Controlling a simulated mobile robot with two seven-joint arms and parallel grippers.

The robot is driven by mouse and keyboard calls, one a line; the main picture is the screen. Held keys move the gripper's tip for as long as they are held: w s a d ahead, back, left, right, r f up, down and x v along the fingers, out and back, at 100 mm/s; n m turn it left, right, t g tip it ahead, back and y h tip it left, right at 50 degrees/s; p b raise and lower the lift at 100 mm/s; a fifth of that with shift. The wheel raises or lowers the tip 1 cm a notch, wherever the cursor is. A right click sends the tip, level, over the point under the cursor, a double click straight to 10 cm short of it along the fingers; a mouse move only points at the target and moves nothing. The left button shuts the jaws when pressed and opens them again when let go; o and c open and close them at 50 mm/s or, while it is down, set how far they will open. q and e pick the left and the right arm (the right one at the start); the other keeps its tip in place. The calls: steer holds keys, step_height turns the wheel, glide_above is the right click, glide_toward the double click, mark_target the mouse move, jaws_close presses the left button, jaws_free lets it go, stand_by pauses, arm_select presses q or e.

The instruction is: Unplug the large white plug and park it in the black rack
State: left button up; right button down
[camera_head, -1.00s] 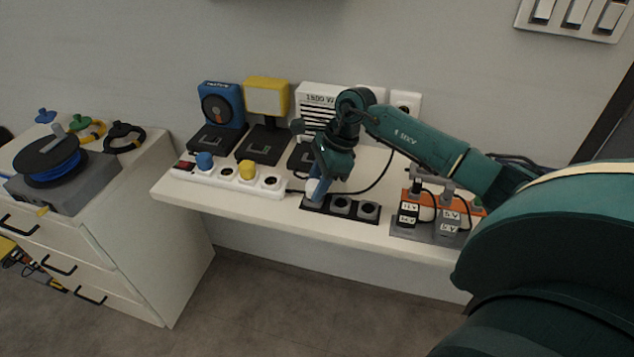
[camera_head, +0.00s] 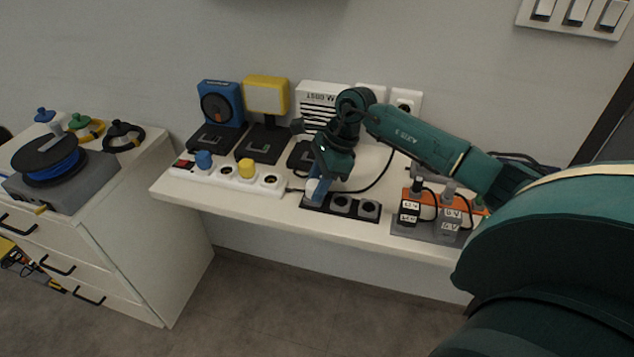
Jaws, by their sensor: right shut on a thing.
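The large white plug (camera_head: 311,186) shows as a small pale patch at the left end of the black rack (camera_head: 341,214), under my right gripper (camera_head: 318,188). My right gripper points down and is shut on the white plug. The fingers hide most of the plug, so I cannot tell whether it sits fully in the rack's left place. The other two round places of the rack, middle and right, show empty. A white power strip (camera_head: 216,183) lies to the left, with a blue plug (camera_head: 204,160) and a yellow plug (camera_head: 246,168) in it. My left gripper is out of view.
A blue fan (camera_head: 221,101), a yellow lamp (camera_head: 266,98) and a white heater (camera_head: 317,97) stand behind. A grey holder (camera_head: 427,231) with black and grey adapters stands at the right. A cable reel (camera_head: 48,160) sits on the left cabinet. The table's front edge is close to the rack.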

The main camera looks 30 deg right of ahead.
steer(key=c, duration=0.9)
jaws_free()
steer(key=v, duration=1.3)
steer(key=shift+d+r+b, duration=0.1)
steer(key=shift+b, duration=0.2)
